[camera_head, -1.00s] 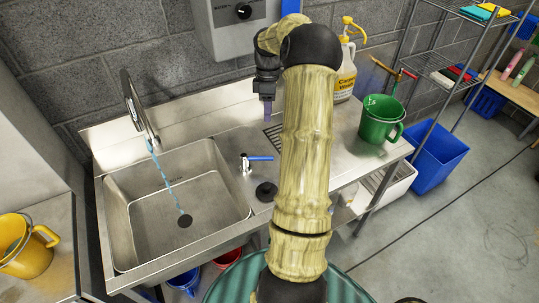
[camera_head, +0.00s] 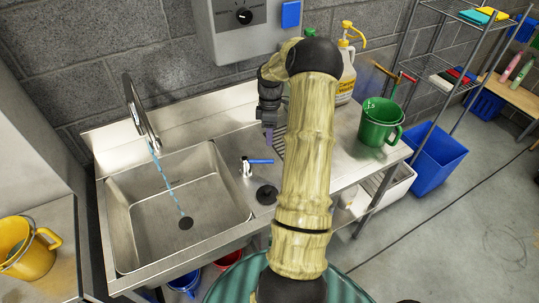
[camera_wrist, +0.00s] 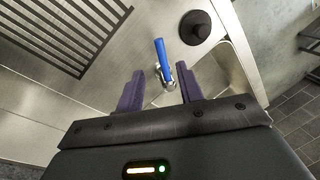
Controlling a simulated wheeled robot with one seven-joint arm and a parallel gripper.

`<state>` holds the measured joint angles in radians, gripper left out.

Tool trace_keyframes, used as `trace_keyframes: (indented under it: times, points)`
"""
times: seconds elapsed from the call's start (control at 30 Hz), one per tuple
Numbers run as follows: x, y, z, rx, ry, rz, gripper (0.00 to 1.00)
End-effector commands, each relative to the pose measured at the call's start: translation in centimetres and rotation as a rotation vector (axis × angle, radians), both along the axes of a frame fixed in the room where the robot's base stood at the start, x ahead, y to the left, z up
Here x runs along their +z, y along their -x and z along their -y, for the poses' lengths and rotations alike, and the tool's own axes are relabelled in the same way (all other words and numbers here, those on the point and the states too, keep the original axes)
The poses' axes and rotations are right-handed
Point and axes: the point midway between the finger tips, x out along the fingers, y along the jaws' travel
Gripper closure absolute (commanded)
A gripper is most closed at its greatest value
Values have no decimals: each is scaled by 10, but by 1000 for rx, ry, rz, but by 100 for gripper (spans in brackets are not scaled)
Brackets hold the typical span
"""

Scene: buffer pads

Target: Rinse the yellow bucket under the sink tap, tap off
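The yellow bucket (camera_head: 28,248) stands upright on a metal surface at the far left. The steel sink (camera_head: 178,200) has a tall tap (camera_head: 139,110), and a thin blue stream of water runs from it into the basin near the drain. A blue lever handle (camera_head: 260,161) on a chrome base sits on the counter right of the basin. It also shows in the wrist view (camera_wrist: 162,58). My gripper (camera_wrist: 158,92) is open and empty, its purple fingers pointing at the lever from either side in that view. In the head view my gripper (camera_head: 269,139) is just above and right of the lever.
A black round knob (camera_head: 266,194) is in front of the lever. A green bucket (camera_head: 380,122) and a cleaner jug (camera_head: 346,72) stand on the counter's right. A slotted drain grid (camera_wrist: 65,30) lies beside the lever. A blue crate (camera_head: 437,158) is on the floor.

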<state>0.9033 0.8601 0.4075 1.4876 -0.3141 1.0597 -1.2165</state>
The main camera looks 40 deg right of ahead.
Motion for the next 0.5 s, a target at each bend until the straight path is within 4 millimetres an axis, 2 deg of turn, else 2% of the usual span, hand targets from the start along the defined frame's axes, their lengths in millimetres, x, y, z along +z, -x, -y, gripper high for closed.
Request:
trace_keyframes:
  times: [0.3, 0.5]
  points:
    - [-55, 9, -8, 0, -3, -4, 63]
    - [-83, 12, -12, 0, -1, -1, 63]
